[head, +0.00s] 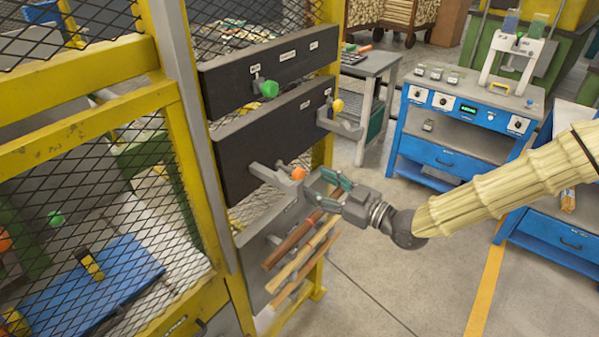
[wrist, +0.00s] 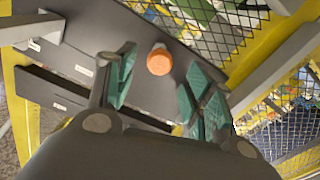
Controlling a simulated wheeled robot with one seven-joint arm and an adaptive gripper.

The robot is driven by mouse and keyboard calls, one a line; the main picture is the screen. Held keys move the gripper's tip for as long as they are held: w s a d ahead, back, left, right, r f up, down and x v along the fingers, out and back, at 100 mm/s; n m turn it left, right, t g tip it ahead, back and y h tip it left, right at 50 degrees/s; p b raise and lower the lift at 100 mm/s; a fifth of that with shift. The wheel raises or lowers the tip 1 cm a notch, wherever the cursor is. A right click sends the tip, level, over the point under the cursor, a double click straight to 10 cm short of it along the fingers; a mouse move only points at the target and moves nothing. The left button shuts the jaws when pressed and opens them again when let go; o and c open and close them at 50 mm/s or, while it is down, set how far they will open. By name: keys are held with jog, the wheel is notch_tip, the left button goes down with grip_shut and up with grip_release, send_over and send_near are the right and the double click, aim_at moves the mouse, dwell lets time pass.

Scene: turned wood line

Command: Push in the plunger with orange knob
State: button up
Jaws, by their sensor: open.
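The orange knob (head: 298,173) sits at the front of a grey bracket on the dark panel of the yellow-framed stand. In the wrist view the orange knob (wrist: 159,60) appears between my spread fingers, nearer the left one. My gripper (head: 324,188) is open and empty, with its green-padded fingers just right of the knob in the head view. In the wrist view my gripper (wrist: 163,84) points at the panel. I cannot tell the exact gap to the knob. The plunger's shaft is hidden behind the knob in the wrist view.
A green knob (head: 269,89) and a yellow knob (head: 338,106) are on the panels above. Grey bracket arms stick out nearby. Several wooden rods (head: 300,255) lie below my gripper. Yellow-framed mesh (head: 95,185) stands to the left. Open floor (head: 380,285) lies to the right.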

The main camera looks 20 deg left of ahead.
aim_at(303, 177)
jog(key=p+x, duration=0.2)
jog(key=x, duration=0.5)
jog(key=shift+f, duration=0.1)
grip_shut()
